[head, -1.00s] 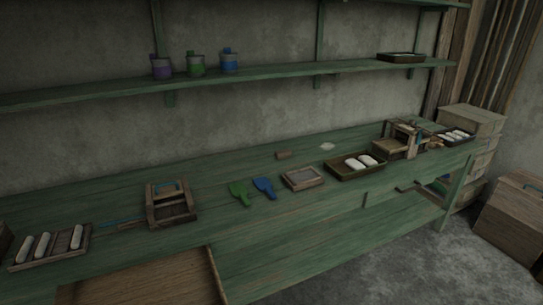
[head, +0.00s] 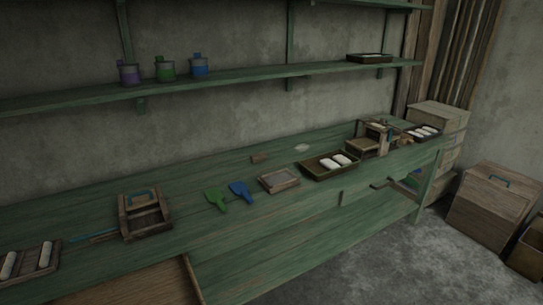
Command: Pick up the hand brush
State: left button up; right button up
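No tool in view can be named the hand brush with certainty. A green short-handled tool (head: 216,200) and a blue one of like shape (head: 241,191) lie side by side on the green workbench (head: 330,205), near its middle. They look like small scoops or brushes; bristles cannot be made out. A small brown block (head: 259,158) lies behind them near the wall, too small to tell what it is. Neither of my grippers shows in the head view.
A wooden frame box (head: 145,214) and a tray with white rolls (head: 30,265) are on the left. A shallow wooden tray (head: 279,181) and a dark tray with white pieces (head: 329,170) are right of the tools. Crates (head: 494,205) stand on the floor at right.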

aim_at(259, 157)
jog(key=i+l, duration=1.2)
jog(key=l, duration=0.15)
